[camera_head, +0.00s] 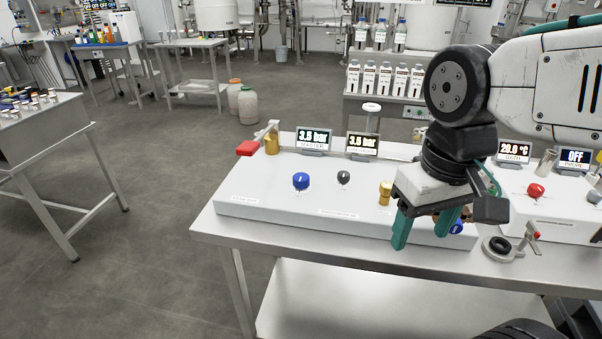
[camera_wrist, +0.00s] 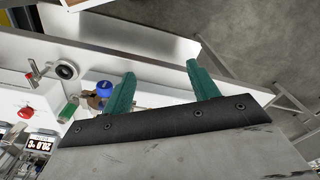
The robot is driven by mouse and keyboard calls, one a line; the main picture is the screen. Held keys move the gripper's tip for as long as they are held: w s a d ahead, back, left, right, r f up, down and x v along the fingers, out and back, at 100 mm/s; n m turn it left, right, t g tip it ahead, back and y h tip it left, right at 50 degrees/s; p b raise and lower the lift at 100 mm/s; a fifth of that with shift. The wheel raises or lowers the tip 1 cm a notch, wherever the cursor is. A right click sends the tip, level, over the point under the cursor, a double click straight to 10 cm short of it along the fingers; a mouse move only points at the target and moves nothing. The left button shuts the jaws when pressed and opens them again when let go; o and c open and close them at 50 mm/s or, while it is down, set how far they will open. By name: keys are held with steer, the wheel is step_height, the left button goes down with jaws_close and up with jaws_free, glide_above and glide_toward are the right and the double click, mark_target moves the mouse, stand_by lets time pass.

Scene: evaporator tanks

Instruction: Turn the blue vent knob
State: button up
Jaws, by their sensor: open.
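Two blue knobs show in the head view. One blue knob (camera_head: 301,181) stands clear on the left half of the white panel (camera_head: 262,195). The other blue knob (camera_head: 457,228) is at the panel's right end, partly hidden by my gripper. The labels are too small to read, so I cannot tell which is the vent knob. My gripper (camera_head: 422,236) is open, green fingers pointing down over the panel's front right part. In the wrist view a blue knob (camera_wrist: 104,87) lies just outside the left finger, and nothing shows between the fingers of my gripper (camera_wrist: 158,74).
A dark knob (camera_head: 343,177), a brass knob (camera_head: 385,193) and a red-handled valve (camera_head: 249,148) sit on the panel. Displays (camera_head: 314,139) stand behind it. To the right are a round fitting (camera_head: 499,247) and a panel with a red knob (camera_head: 535,190).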

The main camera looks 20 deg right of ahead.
steer(key=w+a+n+g, duration=0.1)
steer(key=w+a+n, duration=0.15)
steer(key=w, duration=0.35)
steer(key=w+a+n, duration=0.1)
steer(key=w+n, duration=0.2)
steer(key=w, duration=0.3)
steer(key=n, duration=1.4)
glide_above(301, 176)
steer(key=s, duration=0.2)
step_height(301, 176, down, 3)
steer(key=shift+d, duration=0.15)
steer(key=w+r+n, duration=0.1)
steer(key=n, duration=0.2)
steer(key=shift+w+r+n+t, duration=0.25)
steer(key=shift+w+r+t, duration=0.05)
steer(key=shift+w+r, duration=0.1)
steer(key=shift+a+f+n, duration=0.15)
steer(key=shift+a+n, duration=0.05)
steer(key=shift+n, duration=0.7)
steer(key=shift+f, duration=0.25)
step_height(301, 176, down, 7)
steer(key=shift+f, duration=0.15)
